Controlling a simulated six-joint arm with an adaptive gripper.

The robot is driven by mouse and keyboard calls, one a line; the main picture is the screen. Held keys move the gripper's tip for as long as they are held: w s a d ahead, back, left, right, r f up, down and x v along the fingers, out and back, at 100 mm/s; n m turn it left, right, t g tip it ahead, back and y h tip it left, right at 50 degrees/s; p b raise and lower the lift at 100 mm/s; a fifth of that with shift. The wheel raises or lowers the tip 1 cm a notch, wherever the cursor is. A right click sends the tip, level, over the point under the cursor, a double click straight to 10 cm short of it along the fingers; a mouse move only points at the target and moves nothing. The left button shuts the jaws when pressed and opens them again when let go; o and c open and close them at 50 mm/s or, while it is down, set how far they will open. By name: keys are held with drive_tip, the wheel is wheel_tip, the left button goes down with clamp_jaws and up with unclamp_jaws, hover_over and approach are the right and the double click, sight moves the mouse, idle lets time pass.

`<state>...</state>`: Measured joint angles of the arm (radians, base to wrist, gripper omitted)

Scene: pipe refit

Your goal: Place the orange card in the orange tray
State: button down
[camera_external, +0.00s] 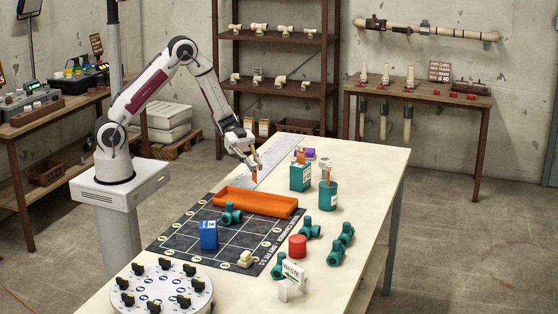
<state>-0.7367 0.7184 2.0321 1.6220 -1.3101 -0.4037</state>
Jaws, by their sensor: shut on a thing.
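The orange card (255,175) is a small thin piece at the tips of my gripper (254,168). My gripper points down and is shut on the card. The card is at the far side of the work table, behind the orange tray, and seems to be just above the surface; I cannot tell whether it touches. The orange tray (256,209) is long and shallow. It lies at the back of a dark gridded mat (180,240), and its inside looks empty.
Teal pipe fittings (231,213) stand on the mat and at the right. A blue box (208,235) and a cream fitting (246,258) are on the mat. Teal containers (327,195), a red cylinder (297,246), a white sign (292,280) and a round dial plate (160,290) stand around it.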

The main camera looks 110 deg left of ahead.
sight(254, 176)
drive_tip(key=shift+f, duration=2.3)
drive_tip(key=shift+f, duration=0.1)
drive_tip(key=shift+f, duration=1.8)
drive_tip(key=shift+f, duration=0.15)
drive_tip(key=c, duration=2.1)
unclamp_jaws()
drive_tip(key=shift+s+a+r, duration=0.1)
drive_tip(key=shift+r, duration=0.1)
drive_tip(key=shift+v, duration=5.85)
